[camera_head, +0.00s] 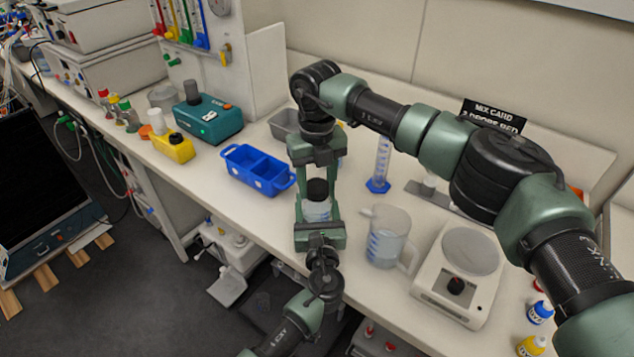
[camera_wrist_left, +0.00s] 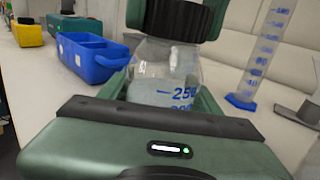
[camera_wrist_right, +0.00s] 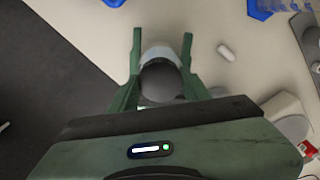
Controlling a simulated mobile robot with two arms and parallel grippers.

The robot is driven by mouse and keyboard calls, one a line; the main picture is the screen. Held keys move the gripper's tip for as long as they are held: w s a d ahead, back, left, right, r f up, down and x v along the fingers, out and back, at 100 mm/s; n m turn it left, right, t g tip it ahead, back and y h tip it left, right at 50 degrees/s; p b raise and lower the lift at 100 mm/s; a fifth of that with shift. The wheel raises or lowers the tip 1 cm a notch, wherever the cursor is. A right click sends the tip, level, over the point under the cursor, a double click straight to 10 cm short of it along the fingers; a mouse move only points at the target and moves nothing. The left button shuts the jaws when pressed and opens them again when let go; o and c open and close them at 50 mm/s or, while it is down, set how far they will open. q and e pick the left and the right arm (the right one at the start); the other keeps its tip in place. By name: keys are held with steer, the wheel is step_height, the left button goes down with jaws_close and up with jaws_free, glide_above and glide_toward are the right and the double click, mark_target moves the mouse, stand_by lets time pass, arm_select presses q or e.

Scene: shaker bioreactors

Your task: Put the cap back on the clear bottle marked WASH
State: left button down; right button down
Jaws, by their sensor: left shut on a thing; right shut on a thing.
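The clear bottle (camera_head: 316,211) is upright at the bench's front edge, with blue volume marks in the left wrist view (camera_wrist_left: 165,75). No WASH marking is readable. My left gripper (camera_head: 318,216) is shut around its body from the front. The black ribbed cap (camera_head: 317,187) is right over the bottle's mouth, and it also shows in the left wrist view (camera_wrist_left: 180,18). I cannot tell whether it is fully seated. My right gripper (camera_head: 316,182) reaches down from above and is shut on the cap; its fingers flank the dark cap top in the right wrist view (camera_wrist_right: 162,84).
A blue divided tray (camera_head: 254,168) stands left of the bottle, a measuring cylinder (camera_head: 380,165) behind right. A beaker (camera_head: 385,238) and a white balance-like device (camera_head: 462,270) stand close on the right.

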steer(key=m, duration=1.4)
steer(key=shift+m, duration=0.4)
steer(key=c, duration=0.6)
jaws_free()
step_height(320, 180, up, 12)
